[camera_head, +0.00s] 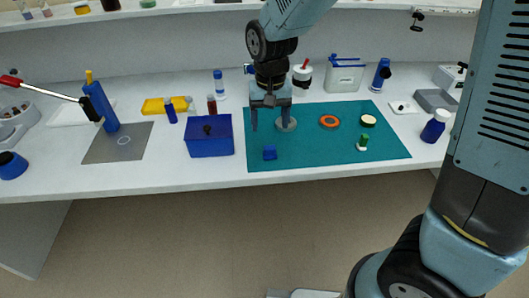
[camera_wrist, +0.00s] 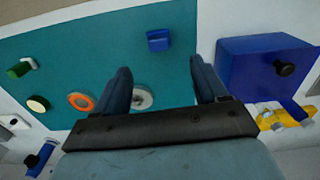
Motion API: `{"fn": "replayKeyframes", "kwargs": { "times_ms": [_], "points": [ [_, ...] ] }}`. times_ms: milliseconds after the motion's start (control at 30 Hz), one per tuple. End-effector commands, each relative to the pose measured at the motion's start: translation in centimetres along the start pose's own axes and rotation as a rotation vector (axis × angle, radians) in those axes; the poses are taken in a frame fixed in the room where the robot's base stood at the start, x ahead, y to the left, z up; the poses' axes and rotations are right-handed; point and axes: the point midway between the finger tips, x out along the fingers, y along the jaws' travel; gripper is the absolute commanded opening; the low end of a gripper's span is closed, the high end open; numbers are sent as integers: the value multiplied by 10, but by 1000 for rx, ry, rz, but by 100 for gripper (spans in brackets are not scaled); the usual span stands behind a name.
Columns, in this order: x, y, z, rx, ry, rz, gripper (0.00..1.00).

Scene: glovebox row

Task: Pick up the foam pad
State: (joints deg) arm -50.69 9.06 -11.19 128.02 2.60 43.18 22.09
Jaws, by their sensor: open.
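My gripper (camera_head: 269,120) is open and empty above the teal mat (camera_head: 310,158); in the wrist view its two fingers (camera_wrist: 160,78) stand apart. No thing is plainly foam. A cream round pad (camera_head: 368,120) with a dark rim lies to the right on the mat; it also shows at the left in the wrist view (camera_wrist: 38,103). A small blue block (camera_head: 269,153) lies near the mat's front edge, apart from the fingers (camera_wrist: 158,42). A grey ring (camera_head: 286,125) lies close by the right finger and is partly hidden in the wrist view (camera_wrist: 142,98).
An orange ring (camera_head: 329,121) and a green-and-white piece (camera_head: 362,142) lie on the mat. A blue box (camera_head: 209,138) with a black knob stands just left of it. Bottles and a clear bin (camera_head: 344,78) stand behind. The mat's front right is clear.

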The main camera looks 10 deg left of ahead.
Motion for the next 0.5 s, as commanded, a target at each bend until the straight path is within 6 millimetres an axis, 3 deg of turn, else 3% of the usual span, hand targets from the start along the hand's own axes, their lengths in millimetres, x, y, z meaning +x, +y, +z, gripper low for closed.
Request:
{"fn": "replayKeyframes", "kwargs": {
  "times_ms": [200, 500],
  "points": [
    [36, 0, 0, -1, -2, 2, 72],
    [56, 0, 1, -2, 0, 1, 72]
  ]
}}
